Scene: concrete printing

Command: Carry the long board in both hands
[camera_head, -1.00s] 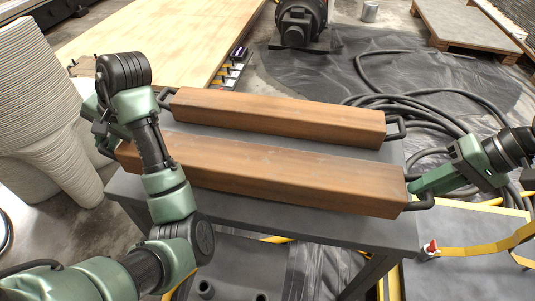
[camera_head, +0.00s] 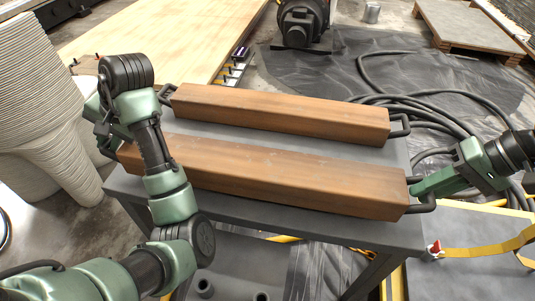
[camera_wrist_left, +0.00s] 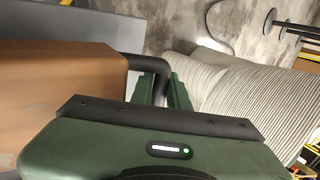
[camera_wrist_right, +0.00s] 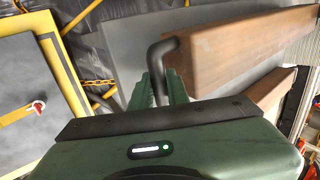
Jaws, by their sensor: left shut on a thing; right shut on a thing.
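The long wooden board (camera_head: 270,175) lies crosswise in front of me, over a grey table. It has a dark bar handle at each end. My right gripper (camera_head: 420,188) is shut on the right handle (camera_head: 427,207), which also shows between its fingers in the right wrist view (camera_wrist_right: 156,62). My left gripper (camera_head: 104,130) is at the left end, partly hidden by my arm in the head view. The left wrist view shows it shut on the left handle (camera_wrist_left: 135,62). Whether the board touches the table cannot be told.
A second, similar board (camera_head: 280,112) lies behind it on the grey table (camera_head: 310,225). Stacked ribbed pale forms (camera_head: 35,90) stand at left. Black hoses (camera_head: 445,120) lie on dark sheeting behind the right end. Yellow strapping (camera_head: 490,248) lies at front right.

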